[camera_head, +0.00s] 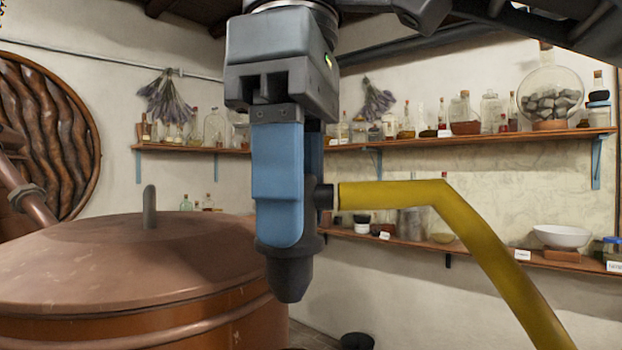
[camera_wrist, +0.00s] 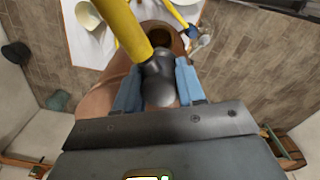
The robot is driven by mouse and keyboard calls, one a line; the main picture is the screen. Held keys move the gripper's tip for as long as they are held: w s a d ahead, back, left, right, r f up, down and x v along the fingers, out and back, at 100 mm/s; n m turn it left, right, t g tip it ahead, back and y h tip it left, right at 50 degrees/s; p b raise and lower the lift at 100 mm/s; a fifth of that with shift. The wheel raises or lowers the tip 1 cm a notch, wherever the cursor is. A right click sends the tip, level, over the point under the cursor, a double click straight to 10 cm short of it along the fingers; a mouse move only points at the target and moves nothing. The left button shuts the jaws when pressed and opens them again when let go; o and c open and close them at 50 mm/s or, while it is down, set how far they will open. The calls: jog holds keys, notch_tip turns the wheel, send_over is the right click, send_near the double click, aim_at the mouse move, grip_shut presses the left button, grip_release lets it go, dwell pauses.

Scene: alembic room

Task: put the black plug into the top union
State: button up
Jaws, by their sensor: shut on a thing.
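My gripper (camera_head: 285,240) has blue fingers and points straight down. It is shut on the black plug (camera_head: 289,278), whose tapered nose points down below the fingertips. A yellow hose (camera_head: 400,193) leaves the plug's side, runs right, then bends down. In the wrist view the plug (camera_wrist: 160,80) sits between the fingers (camera_wrist: 160,88), with the hose (camera_wrist: 128,32) running upward. Just beyond the plug, a copper part with a dark round opening (camera_wrist: 168,38) shows, partly covered by plug and hose; I cannot tell for certain that it is the top union. No union shows in the head view.
A large copper vessel (camera_head: 110,265) with a domed lid and upright handle (camera_head: 150,207) stands left of my gripper. Wall shelves (camera_head: 480,141) with jars and bottles run along the back. A dark pot (camera_head: 357,341) stands low. A white-topped surface (camera_wrist: 90,45) holds a cup.

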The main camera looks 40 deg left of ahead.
aim_at(294, 299)
jog(key=shift+f, duration=2.15)
jog(key=shift+f, duration=2.2)
dwell(3.7)
